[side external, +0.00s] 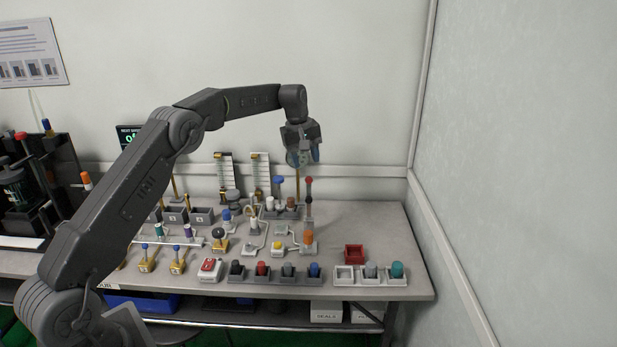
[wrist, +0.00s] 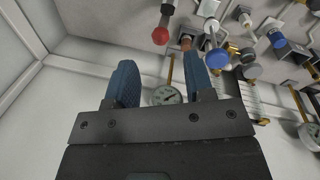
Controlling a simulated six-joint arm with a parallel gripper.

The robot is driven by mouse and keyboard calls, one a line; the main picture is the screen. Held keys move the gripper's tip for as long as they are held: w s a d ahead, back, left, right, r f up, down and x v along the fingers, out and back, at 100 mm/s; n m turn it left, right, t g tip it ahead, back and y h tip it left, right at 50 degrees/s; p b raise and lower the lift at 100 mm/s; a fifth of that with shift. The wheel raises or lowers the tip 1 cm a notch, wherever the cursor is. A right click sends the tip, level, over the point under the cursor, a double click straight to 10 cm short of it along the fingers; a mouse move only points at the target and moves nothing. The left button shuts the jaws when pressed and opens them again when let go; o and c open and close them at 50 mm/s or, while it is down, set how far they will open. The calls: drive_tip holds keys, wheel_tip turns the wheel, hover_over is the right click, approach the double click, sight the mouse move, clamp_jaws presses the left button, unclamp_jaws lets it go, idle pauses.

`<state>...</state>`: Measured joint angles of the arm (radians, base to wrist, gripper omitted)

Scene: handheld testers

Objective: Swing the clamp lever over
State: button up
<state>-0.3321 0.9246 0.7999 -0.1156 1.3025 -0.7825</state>
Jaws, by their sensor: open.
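An upright lever with a red ball knob (side external: 309,181) stands at the right part of the bench; it looks like the clamp lever, though I cannot make out a clamp at its foot. The red ball knob also shows in the wrist view (wrist: 160,35), near the top, beyond the gap between the fingers. My gripper (side external: 304,158) is above the lever in the side view, apart from it. Its two blue fingers (wrist: 157,64) are open with nothing between them. The lever's lower end is cut off in the wrist view.
A blue-knobbed part (wrist: 217,58) shows close beside the right finger in the wrist view. A round gauge (wrist: 166,95) lies beyond the fingers. A red box (side external: 354,254) and a row of coloured plugs (side external: 275,272) stand at the bench front. The wall is at right.

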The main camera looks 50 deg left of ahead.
sight(309, 178)
drive_tip(key=f, duration=0.4)
drive_tip(key=w+f, duration=0.1)
drive_tip(key=f, duration=0.1)
drive_tip(key=shift+d+f, duration=0.1)
drive_tip(key=shift+d, duration=0.15)
clamp_jaws()
